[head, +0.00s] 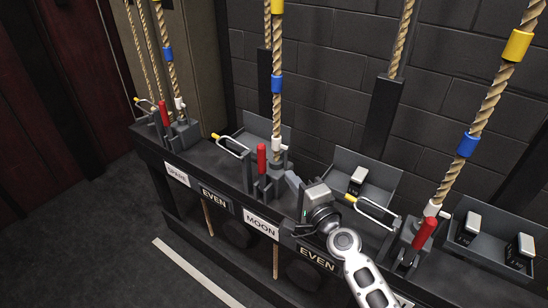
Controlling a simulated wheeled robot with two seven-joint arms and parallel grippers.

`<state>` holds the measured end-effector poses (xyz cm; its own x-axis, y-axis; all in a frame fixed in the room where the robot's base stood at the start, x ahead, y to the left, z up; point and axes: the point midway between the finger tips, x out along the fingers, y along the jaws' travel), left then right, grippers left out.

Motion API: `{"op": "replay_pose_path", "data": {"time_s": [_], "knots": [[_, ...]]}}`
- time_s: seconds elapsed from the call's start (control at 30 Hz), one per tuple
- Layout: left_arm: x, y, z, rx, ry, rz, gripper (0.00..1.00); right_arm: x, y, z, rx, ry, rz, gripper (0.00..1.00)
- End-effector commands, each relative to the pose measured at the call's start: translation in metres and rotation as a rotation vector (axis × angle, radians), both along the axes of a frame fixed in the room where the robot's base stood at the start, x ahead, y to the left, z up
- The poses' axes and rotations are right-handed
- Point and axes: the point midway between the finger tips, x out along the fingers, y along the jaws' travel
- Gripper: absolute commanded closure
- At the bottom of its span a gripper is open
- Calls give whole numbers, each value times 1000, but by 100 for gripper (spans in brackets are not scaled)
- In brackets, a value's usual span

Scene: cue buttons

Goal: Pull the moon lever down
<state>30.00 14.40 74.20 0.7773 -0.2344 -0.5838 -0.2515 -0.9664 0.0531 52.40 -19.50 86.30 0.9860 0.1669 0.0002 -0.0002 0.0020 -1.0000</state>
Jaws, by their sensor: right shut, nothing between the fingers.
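The moon lever is the red upright handle (262,159) on a grey rope lock, standing above the white MOON label (261,225) on the rail. A thick rope (277,120) with yellow and blue bands rises behind it. My right gripper (291,179) is shut and empty. Its fingertips are just right of the lever's base, below the red handle's top, and I cannot tell whether they touch the lock. My left gripper is not in view.
Similar red levers stand at the left (164,113) and right (424,233), each with a rope. White-and-yellow loop bars stick out, one (370,208) close to my right wrist. Grey trays (375,178) with black blocks line the brick wall. Open floor (100,240) lies in front.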

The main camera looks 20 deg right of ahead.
Motion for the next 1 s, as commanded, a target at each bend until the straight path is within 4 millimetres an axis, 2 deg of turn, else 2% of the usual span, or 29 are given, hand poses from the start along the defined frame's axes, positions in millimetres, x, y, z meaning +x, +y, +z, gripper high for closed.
{"op": "replay_pose_path", "data": {"time_s": [0.53,0.7,1.0], "knots": [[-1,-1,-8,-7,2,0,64,84,15,0,-1,-2,2,100],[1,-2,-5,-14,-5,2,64,95,17,0,-3,-1,2,100],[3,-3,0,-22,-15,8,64,96,17,0,-2,0,1,100]]}}
